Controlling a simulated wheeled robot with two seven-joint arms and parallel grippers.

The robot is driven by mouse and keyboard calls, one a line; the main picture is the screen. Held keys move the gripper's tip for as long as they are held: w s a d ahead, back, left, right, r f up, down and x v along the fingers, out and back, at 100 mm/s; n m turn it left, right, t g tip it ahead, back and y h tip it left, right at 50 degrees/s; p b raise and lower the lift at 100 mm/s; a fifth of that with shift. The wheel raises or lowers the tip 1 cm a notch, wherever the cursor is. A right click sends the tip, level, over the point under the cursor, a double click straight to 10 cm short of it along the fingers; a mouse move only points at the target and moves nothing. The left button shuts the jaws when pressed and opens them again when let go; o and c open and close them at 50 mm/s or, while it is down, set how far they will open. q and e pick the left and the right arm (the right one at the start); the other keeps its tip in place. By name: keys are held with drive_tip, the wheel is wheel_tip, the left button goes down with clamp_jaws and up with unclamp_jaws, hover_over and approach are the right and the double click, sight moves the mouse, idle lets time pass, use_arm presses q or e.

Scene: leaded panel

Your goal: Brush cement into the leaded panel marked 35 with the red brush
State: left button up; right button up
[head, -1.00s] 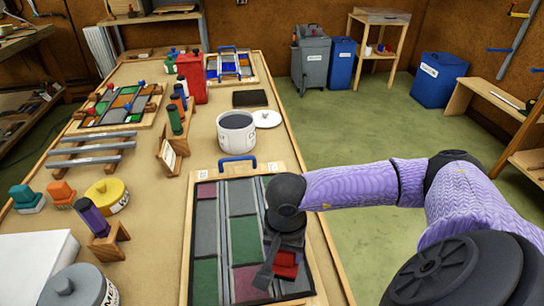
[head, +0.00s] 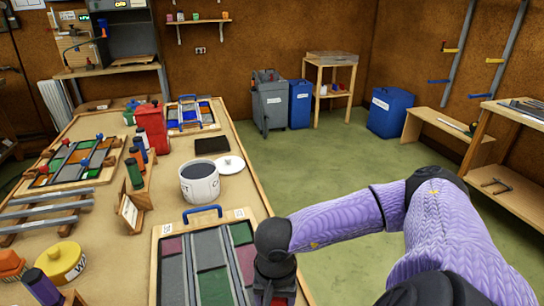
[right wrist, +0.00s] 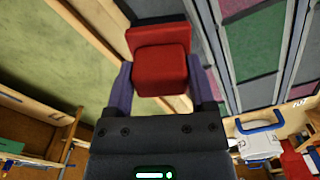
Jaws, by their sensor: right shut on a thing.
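The leaded panel (head: 210,250), with grey, green and purple panes, lies in a wooden frame with a blue handle (head: 203,212) at its far side. Its white labels are too small to read. My right gripper (right wrist: 160,82) is shut on the red brush (right wrist: 160,68), whose red block sits between the fingers in the right wrist view. In the head view my right gripper (head: 275,292) is at the panel's right side, and little of the brush shows. I cannot tell whether the brush touches the panel. My left gripper is not in view.
A white tub (head: 202,188) of grey paste stands beyond the panel, with a white lid (head: 230,165) beside it. A wooden rack (head: 130,212) and yellow tin (head: 60,262) stand left. Another panel (head: 75,160) lies farther left. Green floor is open at right.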

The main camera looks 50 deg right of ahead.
drive_tip(key=shift+r+p, duration=2.2)
drive_tip(key=shift+r, duration=0.9)
drive_tip(key=shift+f, duration=0.1)
